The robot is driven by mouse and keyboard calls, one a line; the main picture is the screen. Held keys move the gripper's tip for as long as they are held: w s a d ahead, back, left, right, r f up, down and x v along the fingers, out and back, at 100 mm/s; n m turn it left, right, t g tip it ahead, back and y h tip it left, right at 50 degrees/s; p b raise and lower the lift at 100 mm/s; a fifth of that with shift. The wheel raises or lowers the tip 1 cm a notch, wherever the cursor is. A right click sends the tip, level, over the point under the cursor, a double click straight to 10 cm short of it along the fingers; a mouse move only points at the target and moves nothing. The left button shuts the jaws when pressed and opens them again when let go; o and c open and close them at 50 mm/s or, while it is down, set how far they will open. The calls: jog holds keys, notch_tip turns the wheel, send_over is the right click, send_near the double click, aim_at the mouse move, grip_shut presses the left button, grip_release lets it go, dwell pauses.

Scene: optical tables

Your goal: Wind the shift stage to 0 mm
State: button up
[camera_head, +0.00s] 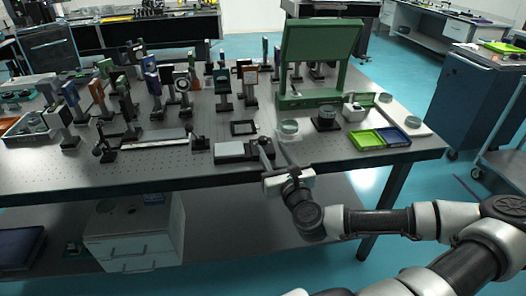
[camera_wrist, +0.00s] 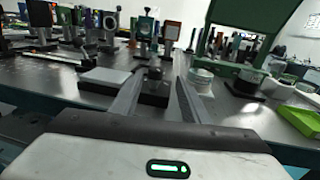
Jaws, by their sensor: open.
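A low stage with a light grey top plate (camera_head: 230,149) on a dark base sits near the front edge of the table. I take it to be the shift stage; no scale or reading is legible. In the wrist view its grey plate (camera_wrist: 103,77) lies left of my fingers, with a small dark knob (camera_wrist: 155,73) and black block at its right end. My gripper (camera_head: 272,147) is at the stage's right end, over the table's front edge. In the wrist view, my gripper (camera_wrist: 160,88) is open, its fingers apart with the knob appearing between them. Contact with the knob cannot be told.
A clear round dish (camera_head: 289,127) and a dark round mount (camera_head: 326,119) stand right of my gripper. A green tray (camera_head: 366,140) lies farther right. A green upright frame (camera_head: 320,60) stands behind. Several posted optics crowd the back left. A long flat rail (camera_head: 155,143) lies left.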

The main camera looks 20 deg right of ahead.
aim_at(264, 141)
jog(key=b, duration=0.2)
jog(key=w+b, duration=0.1)
jog(key=b, duration=0.1)
jog(key=shift+w+a+f, duration=0.1)
jog(key=shift+a+f, duration=0.2)
jog(key=shift+f, duration=0.1)
jog(key=w, duration=0.4)
jog(key=w+r, duration=0.1)
jog(key=shift+w+d, duration=0.4)
jog(key=shift+c, duration=0.3)
jog(key=c, duration=1)
